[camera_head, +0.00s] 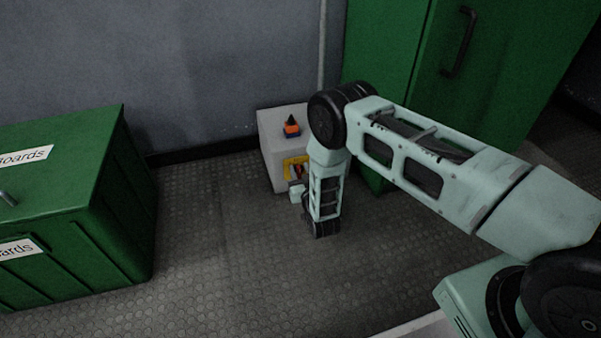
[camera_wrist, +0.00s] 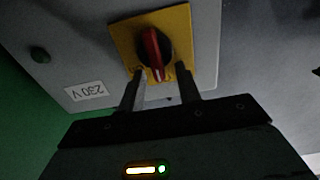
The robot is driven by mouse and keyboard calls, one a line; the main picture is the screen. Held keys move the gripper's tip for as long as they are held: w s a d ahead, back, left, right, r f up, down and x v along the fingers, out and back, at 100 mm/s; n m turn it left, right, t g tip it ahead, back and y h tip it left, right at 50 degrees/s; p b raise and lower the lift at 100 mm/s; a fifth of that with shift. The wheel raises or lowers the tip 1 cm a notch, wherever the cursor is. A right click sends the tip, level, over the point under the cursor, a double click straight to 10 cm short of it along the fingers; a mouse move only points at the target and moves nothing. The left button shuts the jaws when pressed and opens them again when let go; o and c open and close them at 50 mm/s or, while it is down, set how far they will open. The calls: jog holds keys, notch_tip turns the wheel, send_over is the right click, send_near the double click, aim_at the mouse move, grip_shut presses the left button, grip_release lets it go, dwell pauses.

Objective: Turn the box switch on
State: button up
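The switch box (camera_head: 281,128) is a light grey box against the wall, partly hidden behind my arm in the head view. Its front face (camera_wrist: 92,47) fills much of the wrist view. On it is a yellow plate (camera_wrist: 123,33) with a red rotary handle (camera_wrist: 152,52) on a black round base. My gripper (camera_wrist: 161,72) is open, with its two fingers apart at the plate's near edge. The red handle lies between and just beyond the fingertips. I cannot tell whether the fingers touch the plate. In the head view the fingers are hard to make out.
An orange and dark object (camera_head: 291,127) sits on top. The floor (camera_head: 240,260) between is clear.

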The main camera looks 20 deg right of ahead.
grip_shut()
